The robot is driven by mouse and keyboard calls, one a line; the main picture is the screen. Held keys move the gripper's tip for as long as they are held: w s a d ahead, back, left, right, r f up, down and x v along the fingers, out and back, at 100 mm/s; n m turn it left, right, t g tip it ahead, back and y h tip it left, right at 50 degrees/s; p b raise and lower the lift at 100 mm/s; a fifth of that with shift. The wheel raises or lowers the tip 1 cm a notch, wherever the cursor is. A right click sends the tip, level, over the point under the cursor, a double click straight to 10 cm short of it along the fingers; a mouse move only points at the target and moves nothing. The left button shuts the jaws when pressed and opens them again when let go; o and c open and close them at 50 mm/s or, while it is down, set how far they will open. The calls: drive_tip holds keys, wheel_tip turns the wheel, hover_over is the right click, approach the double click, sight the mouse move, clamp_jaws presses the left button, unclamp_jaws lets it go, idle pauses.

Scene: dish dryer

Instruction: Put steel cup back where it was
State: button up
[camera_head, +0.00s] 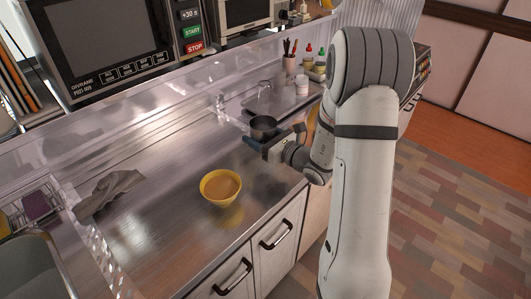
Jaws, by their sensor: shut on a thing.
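The steel cup (264,124) is dark grey and round, with its opening facing up. The fingers and the lower part of the cup overlap, so the exact contact and whether the base touches the counter cannot be told.
A yellow bowl (220,187) stands on the steel counter (160,215). A grey cloth (107,191) lies to the left. Clear counter lies around the bowl.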

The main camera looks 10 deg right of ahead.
drive_tip(key=shift+w+d+f, duration=0.1)
drive_tip(key=shift+d+f, duration=0.05)
drive_tip(key=shift+f, duration=0.45)
drive_tip(key=shift+w+d+f, duration=0.1)
drive_tip(key=shift+f, duration=0.5)
drive_tip(key=shift+s+d+f, duration=0.1)
drive_tip(key=shift+s+f, duration=0.05)
drive_tip(key=shift+f, duration=1.95)
drive_tip(key=shift+f+b, duration=0.2)
drive_tip(key=shift+b, duration=0.25)
drive_tip(key=o, duration=1.2)
